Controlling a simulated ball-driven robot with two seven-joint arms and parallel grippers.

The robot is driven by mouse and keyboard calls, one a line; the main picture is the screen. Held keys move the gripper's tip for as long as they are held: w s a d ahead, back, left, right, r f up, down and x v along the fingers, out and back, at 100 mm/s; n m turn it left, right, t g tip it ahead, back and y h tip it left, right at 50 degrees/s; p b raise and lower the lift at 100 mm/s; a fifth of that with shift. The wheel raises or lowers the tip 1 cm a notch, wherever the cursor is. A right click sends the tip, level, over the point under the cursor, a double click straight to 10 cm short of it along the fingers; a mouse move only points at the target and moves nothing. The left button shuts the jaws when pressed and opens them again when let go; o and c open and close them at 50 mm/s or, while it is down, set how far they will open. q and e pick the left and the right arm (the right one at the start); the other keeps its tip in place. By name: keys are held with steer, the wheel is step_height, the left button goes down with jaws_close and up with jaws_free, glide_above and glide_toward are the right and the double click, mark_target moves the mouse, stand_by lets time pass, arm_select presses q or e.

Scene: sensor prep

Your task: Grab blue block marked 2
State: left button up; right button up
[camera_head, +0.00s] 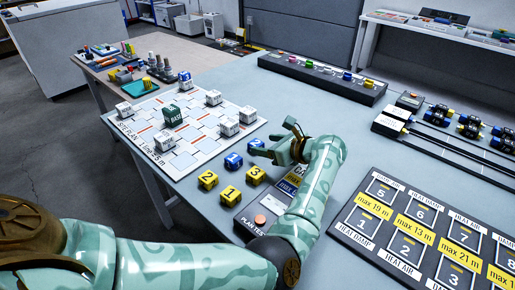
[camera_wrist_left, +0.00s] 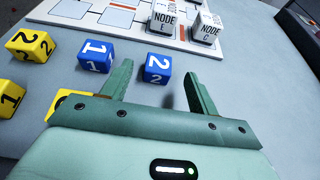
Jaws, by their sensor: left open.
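The blue block marked 2 (camera_wrist_left: 157,70) sits on the table and appears between the two fingertips in the left wrist view. In the head view the blue block marked 2 (camera_head: 256,145) is partly hidden by my left gripper. My left gripper (camera_head: 271,138) is open, and its spread fingers also show in the left wrist view (camera_wrist_left: 159,68). No finger visibly grips the block. The blue block marked 1 (camera_head: 233,161) stands close by, and in the left wrist view it (camera_wrist_left: 95,56) is left of the left finger. My right gripper is not in view.
Yellow blocks marked 2 (camera_head: 208,180), 1 (camera_head: 230,195) and 3 (camera_head: 256,175) stand nearby. The site plan board (camera_head: 185,160) with node cubes lies beyond. A panel with a red button (camera_head: 260,219) is in front. A numbered tray (camera_head: 345,232) lies at the right.

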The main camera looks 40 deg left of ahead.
mark_target(259, 144)
arm_select(q)
steer(key=x, duration=0.2)
steer(key=b+x, duration=0.1)
steer(key=x, duration=0.2)
steer(key=shift+f, duration=0.35)
steer(key=shift+r, duration=0.15)
steer(key=shift+c, duration=0.3)
steer(key=c, duration=1)
